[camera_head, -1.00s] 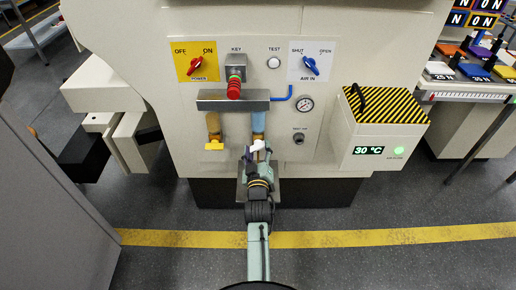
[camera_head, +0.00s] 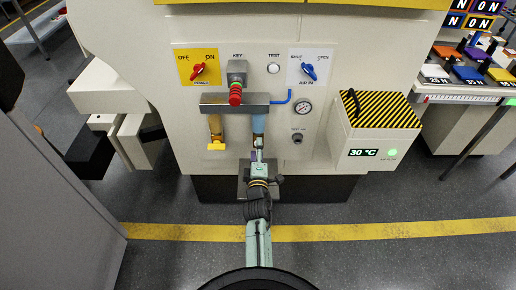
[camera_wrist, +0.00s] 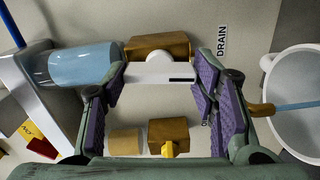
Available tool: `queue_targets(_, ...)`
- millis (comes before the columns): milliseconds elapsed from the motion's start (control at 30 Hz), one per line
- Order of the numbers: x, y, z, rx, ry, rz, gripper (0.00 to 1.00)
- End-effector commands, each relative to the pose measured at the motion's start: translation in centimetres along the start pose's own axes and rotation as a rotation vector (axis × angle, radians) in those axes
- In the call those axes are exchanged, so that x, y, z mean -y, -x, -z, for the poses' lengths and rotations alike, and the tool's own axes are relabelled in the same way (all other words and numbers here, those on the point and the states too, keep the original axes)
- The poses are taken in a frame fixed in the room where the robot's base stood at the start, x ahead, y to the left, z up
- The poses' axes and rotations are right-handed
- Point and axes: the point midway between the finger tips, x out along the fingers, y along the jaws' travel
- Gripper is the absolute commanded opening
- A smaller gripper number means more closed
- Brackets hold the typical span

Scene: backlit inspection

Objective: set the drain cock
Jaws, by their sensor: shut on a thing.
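The drain cock has a brass body (camera_wrist: 158,46) at the end of a blue bowl (camera_wrist: 85,66), beside a DRAIN label (camera_wrist: 222,40) in the wrist view. Its white handle (camera_wrist: 155,73) lies between the purple finger pads of my gripper (camera_wrist: 157,85), roughly in line with the blue bowl. My gripper is shut on this handle. In the head view my gripper (camera_head: 258,158) is just below the blue bowl (camera_head: 259,124), and the handle is mostly hidden there.
A second brass cock with a yellow handle (camera_head: 216,146) sits close to the left. A white round container (camera_wrist: 300,120) is near my fingers. The panel carries a power knob (camera_head: 198,69), a red key fitting (camera_head: 236,94), an air knob (camera_head: 309,71) and a gauge (camera_head: 304,107).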

Motion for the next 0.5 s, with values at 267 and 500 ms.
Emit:
queue_targets(267,-0.27,-0.11,-0.03,0.001,0.105,-0.004,0.25)
queue_targets(500,-0.25,-0.12,0.00,0.000,0.133,-0.005,0.25)
